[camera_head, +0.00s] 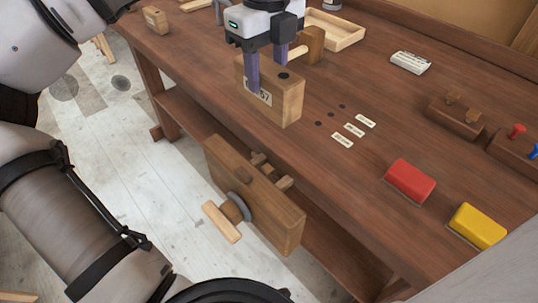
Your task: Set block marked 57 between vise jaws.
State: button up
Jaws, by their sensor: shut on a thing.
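My gripper (268,69) is shut on a wooden block (289,103). Its two purple fingers straddle the top of the block. The block has a white label that ends in 7, partly covered by a finger, and a dark round hole in its top. It is over the near edge of the workbench; I cannot tell if it touches the top. The wooden vise (268,203) is mounted on the bench front, below and in front of the block. It has a grey round hub and a pale wooden handle. Short wooden bars show behind its front jaw.
On the bench (355,90) lie a red block (409,181), a yellow block (477,226), small white labels (354,130) beside dark holes, and a white labelled box (410,62). A shallow wooden tray (336,30) and a wooden mallet (312,42) are behind my gripper. Wooden holders (456,115) stand at right.

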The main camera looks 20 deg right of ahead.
notch_tip(320, 180, down, 20)
jog(key=p, duration=0.3)
jog(key=shift+r, duration=0.2)
jog(key=shift+f, duration=0.2)
jog(key=o, duration=1.3)
jog(key=shift+r, duration=0.2)
